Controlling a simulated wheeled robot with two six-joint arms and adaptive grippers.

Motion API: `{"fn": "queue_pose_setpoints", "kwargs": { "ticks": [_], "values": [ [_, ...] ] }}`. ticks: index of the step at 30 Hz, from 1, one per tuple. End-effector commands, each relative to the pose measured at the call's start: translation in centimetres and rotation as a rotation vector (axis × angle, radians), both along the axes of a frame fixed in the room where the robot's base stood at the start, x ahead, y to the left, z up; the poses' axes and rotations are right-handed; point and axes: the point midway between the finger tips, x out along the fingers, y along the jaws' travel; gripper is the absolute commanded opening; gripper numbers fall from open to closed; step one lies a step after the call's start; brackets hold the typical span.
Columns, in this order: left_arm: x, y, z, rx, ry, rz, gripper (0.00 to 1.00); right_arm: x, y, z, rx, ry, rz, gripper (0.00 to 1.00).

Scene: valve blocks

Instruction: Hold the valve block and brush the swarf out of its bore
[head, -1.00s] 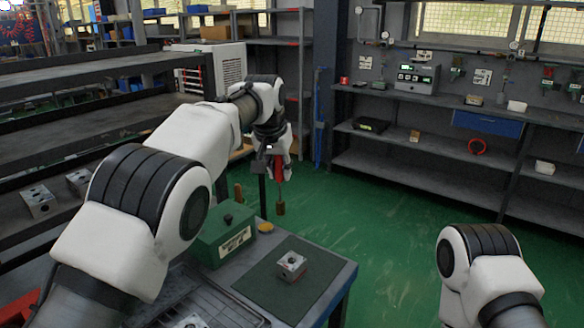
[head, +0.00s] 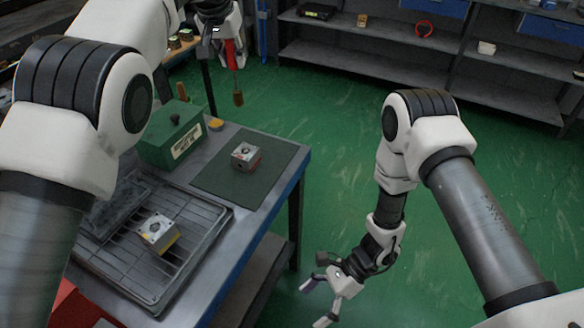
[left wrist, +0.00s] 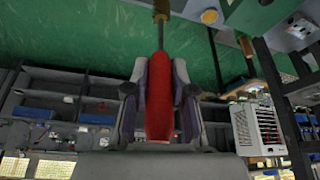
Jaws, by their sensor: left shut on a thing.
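A valve block (head: 246,157), a small silver-grey cube with a dark bore on top and a reddish side, sits on the dark green mat (head: 212,174). A second valve block (head: 159,232), with a yellowish side, sits on the wire rack tray (head: 117,268). My left gripper (head: 229,42) is shut on the red handle of a brush (head: 238,98), which hangs tip down beyond the bench. In the left wrist view the red brush handle (left wrist: 159,98) stands between the fingers. My right gripper (head: 316,305) is low, right of the bench, open and empty.
A green box (head: 171,132) with a dark knob stands on the bench behind the tray, beside a small yellow round item (head: 216,124). The blue bench edge (head: 262,228) lies between the blocks and my right arm. The green floor to the right is clear.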

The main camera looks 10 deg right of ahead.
Motion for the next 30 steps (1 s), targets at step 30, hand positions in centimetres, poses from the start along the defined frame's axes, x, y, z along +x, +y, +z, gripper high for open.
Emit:
{"fn": "queue_pose_setpoints", "kwargs": {
  "ticks": [30],
  "values": [
    [0.0, 0.0, 0.0, 0.0, 0.0, 0.0, 0.0, 34.8, 4.3, 13.6, 0.584, -0.494, -0.811, 0.96]
  ]
}}
